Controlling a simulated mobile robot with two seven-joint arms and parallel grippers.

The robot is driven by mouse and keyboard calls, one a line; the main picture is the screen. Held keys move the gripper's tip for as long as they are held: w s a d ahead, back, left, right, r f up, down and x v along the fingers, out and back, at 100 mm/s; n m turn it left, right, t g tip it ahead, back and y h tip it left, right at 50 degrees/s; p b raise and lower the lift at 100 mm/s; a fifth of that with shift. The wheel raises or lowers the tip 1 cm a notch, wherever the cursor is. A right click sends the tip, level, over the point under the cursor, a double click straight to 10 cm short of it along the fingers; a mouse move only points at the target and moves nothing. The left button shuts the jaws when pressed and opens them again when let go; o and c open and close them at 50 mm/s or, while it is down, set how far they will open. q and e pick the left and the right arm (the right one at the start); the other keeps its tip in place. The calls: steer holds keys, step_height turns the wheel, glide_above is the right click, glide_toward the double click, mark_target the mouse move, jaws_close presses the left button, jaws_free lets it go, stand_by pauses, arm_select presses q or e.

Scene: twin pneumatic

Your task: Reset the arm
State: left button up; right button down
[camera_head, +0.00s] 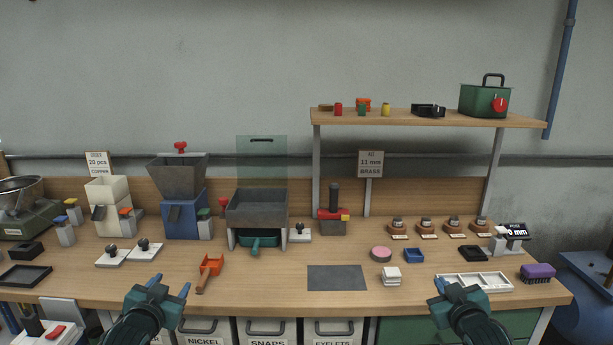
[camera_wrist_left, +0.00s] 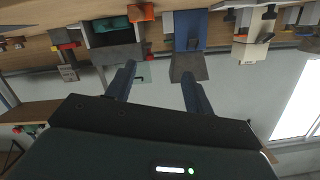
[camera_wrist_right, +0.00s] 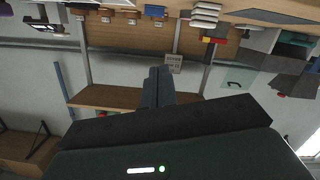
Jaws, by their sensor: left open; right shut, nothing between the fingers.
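My left gripper (camera_head: 171,285) is low in the head view, in front of the bench's front edge, left of centre. In the left wrist view its two fingers (camera_wrist_left: 157,82) are spread apart with nothing between them. My right gripper (camera_head: 459,289) is at the lower right, in front of the white sectioned tray. In the right wrist view its fingers (camera_wrist_right: 158,88) are together and empty. Both grippers are apart from the bench objects as far as I can tell. The task names no other object.
The wooden bench (camera_head: 270,294) carries an orange scoop (camera_head: 210,267), a grey mat (camera_head: 337,278), a white sectioned tray (camera_head: 474,283), a purple brush (camera_head: 538,273) and a blue hopper machine (camera_head: 182,215). A shelf (camera_head: 430,118) stands at the back right. Bench front centre is clear.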

arm_select(q)
steer(key=s+d+f+g+h, duration=0.1)
steer(key=s+d+f+g, duration=0.1)
steer(key=s+d+f, duration=0.45)
steer(key=s+d+f+g+h, duration=0.15)
steer(key=s+d+f, duration=0.25)
steer(key=s+f, duration=0.5)
arm_select(e)
steer(key=s+a+f+g+y, duration=0.1)
steer(key=s+a+f+g, duration=0.1)
steer(key=s+a+f, duration=0.45)
steer(key=s+a+f+g+y, duration=0.15)
steer(key=s+a+f, duration=0.25)
steer(key=s+f, duration=0.55)
arm_select(q)
steer(key=s+d+g, duration=0.1)
steer(key=s+d, duration=0.2)
steer(key=s, duration=0.6)
steer(key=s+d+f+g+h, duration=0.1)
steer(key=s+d, duration=0.2)
steer(key=s, duration=0.6)
steer(key=shift+s+f, duration=0.3)
steer(key=shift+s, duration=0.05)
arm_select(e)
steer(key=s+a+g, duration=0.1)
steer(key=s+a, duration=0.2)
steer(key=s, duration=0.6)
steer(key=s+a+f+g+y, duration=0.1)
steer(key=s+a, duration=0.2)
steer(key=s, duration=0.6)
